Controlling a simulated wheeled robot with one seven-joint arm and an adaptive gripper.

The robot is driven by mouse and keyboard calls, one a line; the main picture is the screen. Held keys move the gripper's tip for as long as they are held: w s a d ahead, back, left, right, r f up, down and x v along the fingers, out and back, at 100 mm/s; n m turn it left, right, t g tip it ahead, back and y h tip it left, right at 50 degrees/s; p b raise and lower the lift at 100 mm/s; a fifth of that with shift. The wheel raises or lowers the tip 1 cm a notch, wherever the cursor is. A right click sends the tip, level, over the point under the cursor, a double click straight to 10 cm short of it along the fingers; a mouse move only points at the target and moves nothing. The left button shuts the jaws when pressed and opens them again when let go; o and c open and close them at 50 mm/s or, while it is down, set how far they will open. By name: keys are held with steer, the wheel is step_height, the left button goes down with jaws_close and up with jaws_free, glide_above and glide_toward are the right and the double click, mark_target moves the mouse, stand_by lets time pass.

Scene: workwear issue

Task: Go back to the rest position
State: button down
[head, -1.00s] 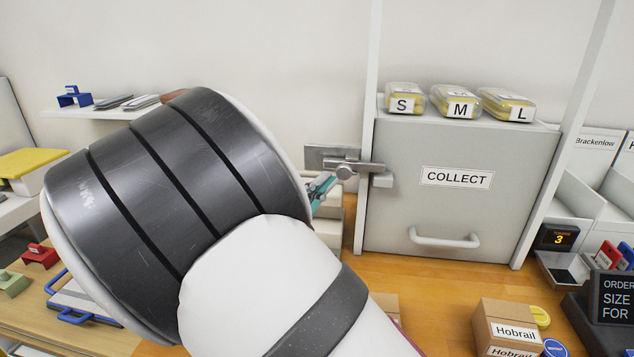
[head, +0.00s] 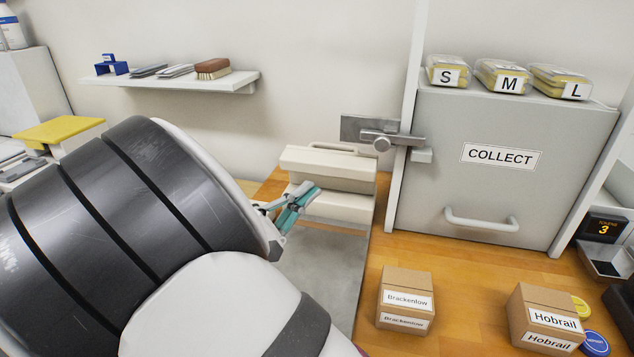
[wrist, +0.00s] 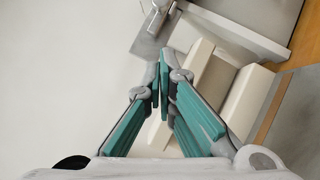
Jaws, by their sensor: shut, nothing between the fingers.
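My gripper (head: 296,200) has teal finger pads and shows past the end of my arm in the head view, in front of a cream box-shaped machine (head: 328,168). In the wrist view my gripper (wrist: 162,82) has its fingertips together with nothing between them. The cream machine (wrist: 246,98) lies behind the fingers there. I cannot tell whether the fingers touch it. My large dark and white arm link covers much of the lower left of the head view.
A grey COLLECT hatch (head: 500,200) with a latch (head: 383,140) stands right of the machine. Brackenlow (head: 406,292) and Hobrail (head: 541,312) boxes stand on the wooden counter. A white shelf (head: 190,85) hangs at the left. A yellow-topped block (head: 60,131) stands below it.

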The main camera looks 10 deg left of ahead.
steer(key=shift+s, duration=0.15)
steer(key=s+d+r+m+g+p, duration=0.15)
steer(key=d+m+g, duration=0.4)
steer(key=d, duration=0.85)
steer(key=s+d+r+m+g+b, duration=0.1)
steer(key=d+r+m+g, duration=0.1)
steer(key=d+g, duration=0.95)
steer(key=s+d+r+m+y+p, duration=0.1)
steer(key=s+d+m+y, duration=0.25)
steer(key=s+d, duration=0.65)
steer(key=s+r+m+t+y+p, duration=0.1)
steer(key=s+r+m+t+y, duration=0.1)
steer(key=s+y, duration=0.6)
steer(key=shift+s+a+m+t, duration=0.45)
steer(key=shift+s+m, duration=0.75)
steer(key=shift+s, duration=1)
steer(key=shift+d, duration=0.15)
